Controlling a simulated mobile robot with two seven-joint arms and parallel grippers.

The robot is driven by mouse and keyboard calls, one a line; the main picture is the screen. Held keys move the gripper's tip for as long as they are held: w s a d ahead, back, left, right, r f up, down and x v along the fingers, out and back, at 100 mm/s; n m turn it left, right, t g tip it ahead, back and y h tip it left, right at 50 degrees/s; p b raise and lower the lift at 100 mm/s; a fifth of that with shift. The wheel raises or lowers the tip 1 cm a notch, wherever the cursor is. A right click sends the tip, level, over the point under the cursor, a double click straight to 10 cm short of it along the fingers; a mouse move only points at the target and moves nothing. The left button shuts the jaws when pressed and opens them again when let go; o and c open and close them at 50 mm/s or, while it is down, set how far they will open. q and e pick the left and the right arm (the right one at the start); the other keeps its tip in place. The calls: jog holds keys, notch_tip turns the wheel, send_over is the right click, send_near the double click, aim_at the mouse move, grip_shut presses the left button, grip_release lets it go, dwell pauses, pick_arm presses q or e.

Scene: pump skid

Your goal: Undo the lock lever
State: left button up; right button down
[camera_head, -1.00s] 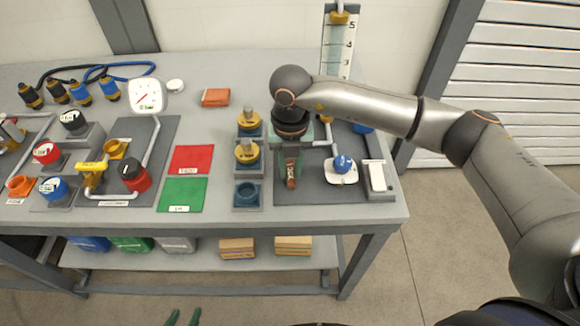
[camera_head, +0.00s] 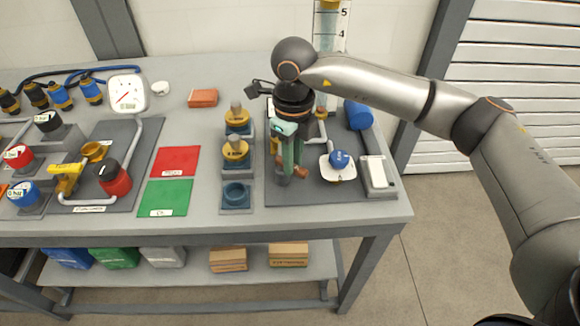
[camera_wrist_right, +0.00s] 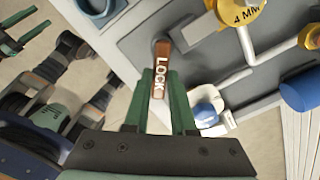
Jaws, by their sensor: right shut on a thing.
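The lock lever is a brown-orange bar marked LOCK. In the right wrist view the lever (camera_wrist_right: 161,72) lies between the green fingers of my right gripper (camera_wrist_right: 163,85), which is shut on it. In the head view my right gripper (camera_head: 291,165) reaches down over the right-hand board, and the lever's end (camera_head: 301,172) sticks out to the right of the fingers. The wrist and fingers hide the lever's pivot in the head view.
A white fitting with a blue knob (camera_head: 339,160) stands close right of the gripper. A grey box with a white top (camera_head: 378,173) is further right. Yellow-capped parts on blue holders (camera_head: 236,152) stand to the left. Green (camera_head: 166,196) and red mats lie beyond them.

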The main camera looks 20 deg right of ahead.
jog(key=shift+w+d+f+n+b, duration=0.1)
jog(key=shift+w+d+n+b, duration=0.1)
jog(key=shift+n+b, duration=0.5)
jog(key=shift+w+d+n, duration=0.15)
jog(key=shift+n, duration=0.95)
jog(key=shift+w+d+n+b, duration=0.1)
jog(key=shift+w+n+b, duration=0.15)
jog(key=shift+n+b, duration=0.65)
pick_arm(q)
jog(key=shift+w+d+f+m+h, duration=0.2)
jog(key=shift+w+d+f, duration=0.2)
jog(key=shift+d, duration=0.25)
jog(key=shift+w+d+f+m+h, duration=0.1)
jog(key=shift+w+d+f+h, duration=0.1)
jog(key=shift+w+d+f, duration=0.3)
pick_arm(e)
jog(key=shift+w+d+n, duration=0.1)
jog(key=shift+w+n, duration=0.1)
jog(key=shift+n, duration=0.9)
pick_arm(q)
jog(key=shift+s+d+r, duration=0.1)
jog(key=shift+s+r, duration=0.05)
jog(key=shift+s, duration=0.05)
pick_arm(e)
jog(key=shift+r, duration=0.2)
jog(key=c, duration=0.7)
grip_release()
jog(key=shift+f, duration=0.1)
jog(key=shift+c, duration=0.2)
